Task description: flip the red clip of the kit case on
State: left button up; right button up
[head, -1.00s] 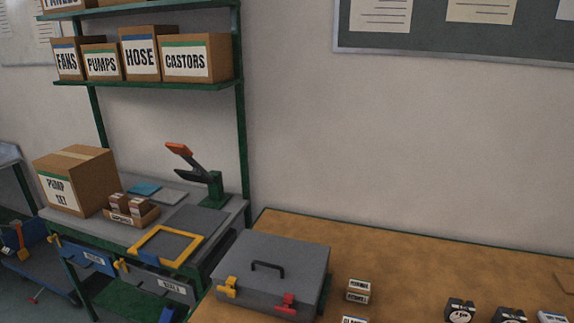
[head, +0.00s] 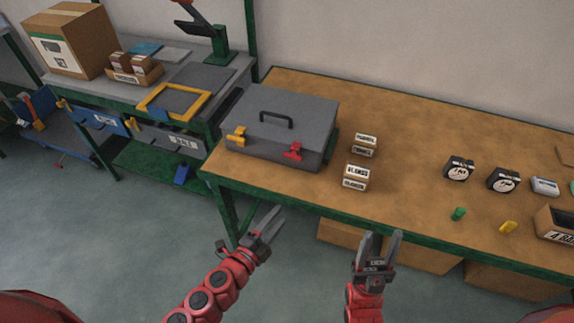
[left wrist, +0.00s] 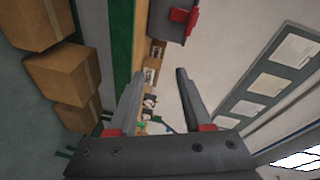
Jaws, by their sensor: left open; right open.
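The grey kit case (head: 282,122) is closed on the left end of the wooden table, its black handle on top. Its red clip (head: 293,152) is on the front face at the right, and a yellow clip (head: 237,136) is at the left. The red clip also shows at the top of the left wrist view (left wrist: 184,16). My left gripper (head: 275,219) is open and empty, in front of the table edge, below and apart from the case. My right gripper (head: 382,243) is open and empty, further right before the table edge.
Small labelled boxes (head: 356,177) stand right of the case. Dark boxes (head: 459,168), a green piece (head: 459,214) and a yellow piece (head: 508,227) lie further right. Cardboard boxes (head: 410,250) sit under the table. A bench with a yellow frame (head: 173,101) stands to the left.

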pick_arm(q)
notch_tip(320, 180, up, 3)
jog(key=a+m+t+y, duration=0.1)
jog(key=a+t+y, duration=0.1)
jog(key=a+y, duration=0.1)
jog(key=p, duration=0.2)
send_near(290, 157)
jog(key=shift+t, duration=0.3)
jog(key=x, duration=0.7)
jog(key=shift+f, duration=0.3)
jog(key=shift+w+d+f, duration=0.1)
jog(key=shift+w+d, duration=0.1)
jog(key=shift+w, duration=0.5)
grip_shut()
